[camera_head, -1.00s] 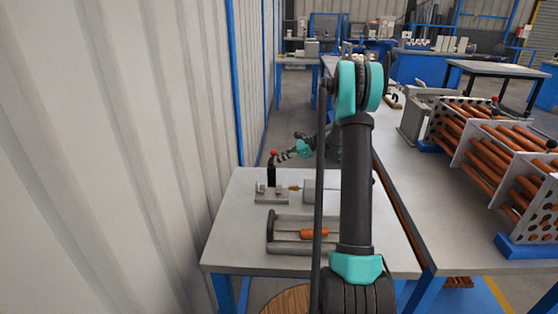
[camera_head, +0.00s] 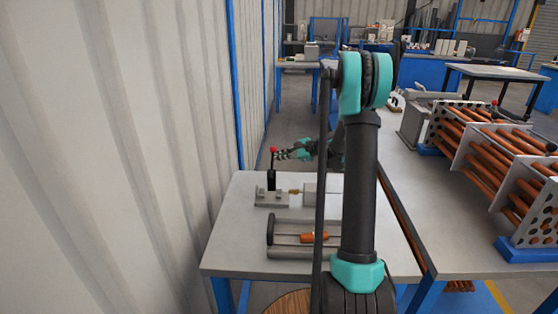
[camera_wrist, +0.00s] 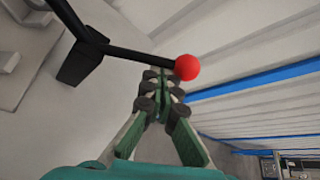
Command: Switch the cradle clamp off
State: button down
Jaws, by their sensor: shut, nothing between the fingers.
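The clamp's black lever (camera_head: 271,172) stands nearly upright on a small grey fixture (camera_head: 271,199) at the table's back left. Its red ball knob (camera_head: 273,149) is at the top. My gripper (camera_head: 279,154) is beside the knob, at about its height. In the wrist view the lever's black arm (camera_wrist: 130,52) crosses just past my gripper's fingertips (camera_wrist: 163,76), with the red knob (camera_wrist: 187,67) close to them on the right. The fingers are shut and empty. Whether they touch the lever cannot be told.
A grey cradle (camera_head: 283,253) with an orange-brown piece (camera_head: 313,237) lies nearer on the same table (camera_head: 230,240). A corrugated wall (camera_head: 120,150) runs close on the left. A tube bundle with perforated plates (camera_head: 475,150) stands on the right bench. My arm hides part of the table.

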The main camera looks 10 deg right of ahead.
jog(key=shift+s+a+r+n+t, duration=0.2)
jog(key=shift+s+r+n+t, duration=0.5)
jog(key=shift+s+r, duration=0.2)
jog(key=shift+s+a+r+n+t, duration=0.15)
jog(key=shift+s+r+n+t, duration=0.45)
jog(key=shift+s+r+n, duration=0.25)
jog(key=shift+s+f, duration=0.1)
jog(key=shift+s, duration=0.05)
jog(key=v, duration=1.2)
jog(key=shift+d+f, duration=0.15)
jog(key=shift+f, duration=0.05)
